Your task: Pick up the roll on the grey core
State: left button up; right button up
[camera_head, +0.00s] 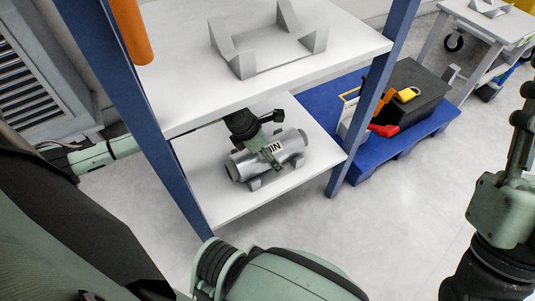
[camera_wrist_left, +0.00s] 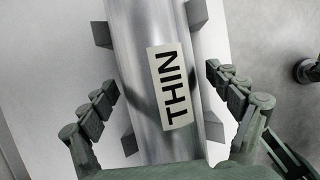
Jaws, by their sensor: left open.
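A silver roll (camera_head: 240,166) with a white label reading THIN rests on a grey cradle on the lower shelf. Its end looks grey. My left gripper (camera_head: 268,152) reaches in over the roll from above. In the left wrist view the roll (camera_wrist_left: 148,75) runs between the two spread fingers of the left gripper (camera_wrist_left: 170,105). The fingers stand on either side of it, with gaps visible, so the jaws are open. My right gripper (camera_head: 525,115) points upward at the right edge, seen side-on and partly cut off; its opening cannot be told.
The upper shelf (camera_head: 165,95) holds an empty grey cradle (camera_head: 245,62) and overhangs the roll's shelf (camera_head: 215,208). Blue posts (camera_head: 345,150) flank the rack. A blue pallet (camera_head: 425,135) with a black box (camera_head: 415,90) stands right. Open floor lies in front.

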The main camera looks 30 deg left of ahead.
pick_arm(q)
jog(key=shift+c, duration=0.5)
jog(key=c, duration=1.7)
jog(key=shift+w+r, duration=0.1)
jog(key=shift+r, duration=0.1)
jog(key=shift+c, duration=0.8)
